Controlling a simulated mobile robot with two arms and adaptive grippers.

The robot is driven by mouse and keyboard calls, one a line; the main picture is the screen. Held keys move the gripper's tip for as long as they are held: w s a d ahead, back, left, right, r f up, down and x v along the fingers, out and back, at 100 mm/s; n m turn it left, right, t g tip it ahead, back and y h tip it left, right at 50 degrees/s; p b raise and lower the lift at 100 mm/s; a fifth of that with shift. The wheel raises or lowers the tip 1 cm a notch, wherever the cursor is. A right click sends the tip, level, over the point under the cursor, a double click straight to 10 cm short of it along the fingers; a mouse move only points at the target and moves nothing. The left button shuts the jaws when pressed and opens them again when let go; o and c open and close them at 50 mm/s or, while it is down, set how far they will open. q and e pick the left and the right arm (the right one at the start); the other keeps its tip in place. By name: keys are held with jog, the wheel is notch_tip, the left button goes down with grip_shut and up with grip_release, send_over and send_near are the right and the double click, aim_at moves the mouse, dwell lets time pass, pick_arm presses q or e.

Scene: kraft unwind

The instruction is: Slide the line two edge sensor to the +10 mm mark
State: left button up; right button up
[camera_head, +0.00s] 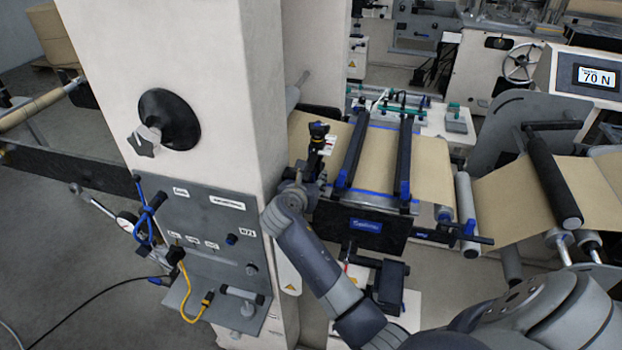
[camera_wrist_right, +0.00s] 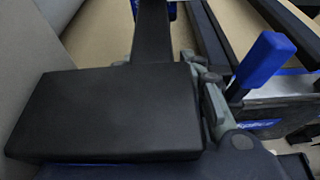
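My right arm reaches in from the lower right of the head view, and its far end is beside the white column. In the right wrist view a large black block (camera_wrist_right: 105,112) fills the left and middle. Grey gripper finger parts (camera_wrist_right: 207,88) show behind its right side, next to a black upright bar (camera_wrist_right: 152,32). The block hides most of the fingers, so their grip is unclear. No mark scale is readable. My left gripper is out of view.
Brown kraft web (camera_head: 430,168) runs under two dark bars (camera_head: 350,150) beside the column (camera_head: 180,60). A blue lever (camera_wrist_right: 262,62) stands right of the fingers in the wrist view. A black-and-blue panel (camera_head: 362,228) is in front. A display (camera_head: 595,77) reads 70 N.

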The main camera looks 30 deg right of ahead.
grip_shut()
jog(key=shift+w, duration=0.1)
jog(key=shift+w+d+r, duration=0.15)
jog(key=shift+w+d, duration=0.05)
jog(key=shift+d, duration=0.15)
jog(key=shift+w, duration=0.1)
grip_release()
jog(key=shift+d, duration=0.1)
